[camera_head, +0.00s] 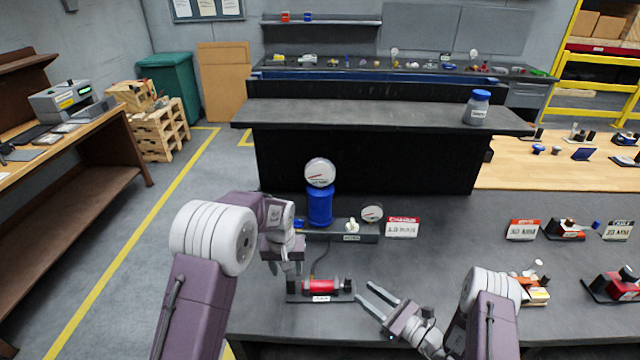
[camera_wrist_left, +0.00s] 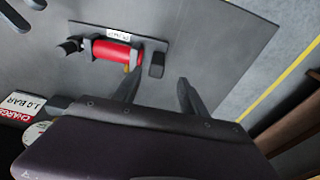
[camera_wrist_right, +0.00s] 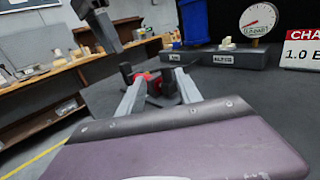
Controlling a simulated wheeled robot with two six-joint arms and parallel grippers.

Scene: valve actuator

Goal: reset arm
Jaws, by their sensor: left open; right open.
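My left gripper (camera_head: 288,272) hangs above the left end of a red cylinder on a dark stand (camera_head: 320,287) on the grey bench. In the left wrist view its open fingers (camera_wrist_left: 160,92) are apart and empty, and the red cylinder (camera_wrist_left: 112,51) lies beyond them. My right gripper (camera_head: 378,302) is open and empty, just right of the stand, low over the bench. In the right wrist view its fingers (camera_wrist_right: 160,90) are spread, with the red cylinder's end partly hidden behind them.
Behind the stand are a blue cylinder (camera_head: 320,208) with a gauge on top (camera_head: 319,172), a second gauge (camera_head: 371,213) and a red-and-white sign (camera_head: 402,227). More signs (camera_head: 522,230) and small fixtures (camera_head: 612,285) sit to the right. The bench middle is fairly clear.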

